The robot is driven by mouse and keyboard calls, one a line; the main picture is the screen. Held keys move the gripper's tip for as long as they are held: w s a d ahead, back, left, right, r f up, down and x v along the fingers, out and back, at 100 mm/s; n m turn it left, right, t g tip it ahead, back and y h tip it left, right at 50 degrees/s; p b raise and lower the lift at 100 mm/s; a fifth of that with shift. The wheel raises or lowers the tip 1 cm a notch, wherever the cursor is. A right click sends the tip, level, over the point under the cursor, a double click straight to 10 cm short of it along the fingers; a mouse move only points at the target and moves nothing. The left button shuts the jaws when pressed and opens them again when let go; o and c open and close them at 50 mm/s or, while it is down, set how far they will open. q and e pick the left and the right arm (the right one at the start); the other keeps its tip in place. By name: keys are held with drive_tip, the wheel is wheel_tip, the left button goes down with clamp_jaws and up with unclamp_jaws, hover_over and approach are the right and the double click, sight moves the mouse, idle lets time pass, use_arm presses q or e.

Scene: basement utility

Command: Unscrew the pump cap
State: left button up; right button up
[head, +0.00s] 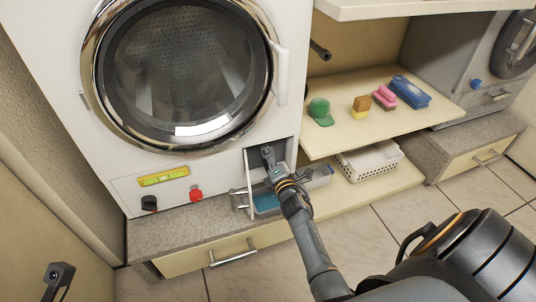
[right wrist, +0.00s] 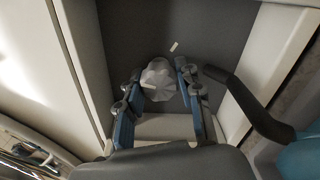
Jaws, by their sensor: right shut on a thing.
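The white pump cap (right wrist: 158,80) sits at the back of a dark recess (right wrist: 145,32) in the right wrist view. My right gripper (right wrist: 160,88) has its two blue-padded fingers on either side of the cap and is shut on it. In the head view, my right gripper (head: 268,155) reaches into the open compartment (head: 251,161) at the lower right of the white front-loading washer (head: 60,62). The cap cannot be made out there behind the gripper.
A blue-bottomed tray (head: 266,203) lies below the compartment. A black curved bar (right wrist: 250,105) is close to my right gripper's right side.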

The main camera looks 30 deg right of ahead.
drive_tip(key=o, duration=1.2)
drive_tip(key=v, duration=1.2)
drive_tip(key=shift+s+f, duration=0.1)
